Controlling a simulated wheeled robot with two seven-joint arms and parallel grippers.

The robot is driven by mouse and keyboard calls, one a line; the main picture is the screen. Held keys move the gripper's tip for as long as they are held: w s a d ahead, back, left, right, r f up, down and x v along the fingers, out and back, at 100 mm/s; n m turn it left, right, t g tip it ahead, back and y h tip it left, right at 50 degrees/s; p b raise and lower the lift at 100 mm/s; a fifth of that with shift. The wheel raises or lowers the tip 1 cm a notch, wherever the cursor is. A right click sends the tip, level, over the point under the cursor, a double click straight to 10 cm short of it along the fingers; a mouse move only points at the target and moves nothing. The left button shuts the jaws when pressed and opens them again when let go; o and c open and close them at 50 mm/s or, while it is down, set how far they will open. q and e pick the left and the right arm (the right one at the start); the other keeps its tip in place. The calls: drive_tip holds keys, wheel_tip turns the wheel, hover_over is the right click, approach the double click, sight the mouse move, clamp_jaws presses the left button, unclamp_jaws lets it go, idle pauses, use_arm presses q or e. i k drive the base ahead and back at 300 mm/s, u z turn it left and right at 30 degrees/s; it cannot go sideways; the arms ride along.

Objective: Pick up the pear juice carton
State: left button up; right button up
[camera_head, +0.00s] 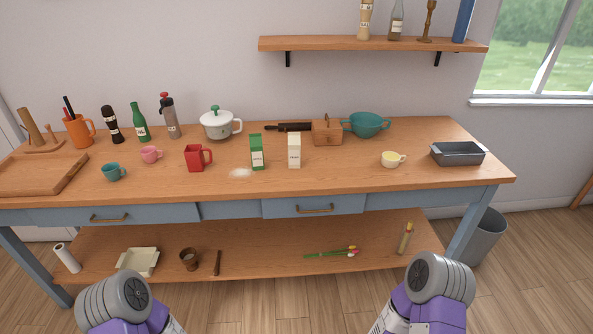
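Two upright cartons stand side by side near the middle of the wooden tabletop. One is a green carton (257,152) with a pale label. The other is a cream-white carton (294,150) just to its right, with small dark lettering. The lettering on both is too small to read surely, so I cannot tell for certain which is the pear juice carton. A small gap separates the two. Parts of both my arms show at the bottom edge, well below the tabletop, but neither gripper is in view.
The tabletop (330,178) in front is clear. A wall shelf (370,44) hangs above.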

sight(294, 142)
drive_tip(key=z, duration=0.1)
drive_tip(key=k, duration=0.45)
drive_tip(key=u, duration=1.4)
drive_tip(key=i, duration=1.65)
drive_tip(key=z, duration=0.65)
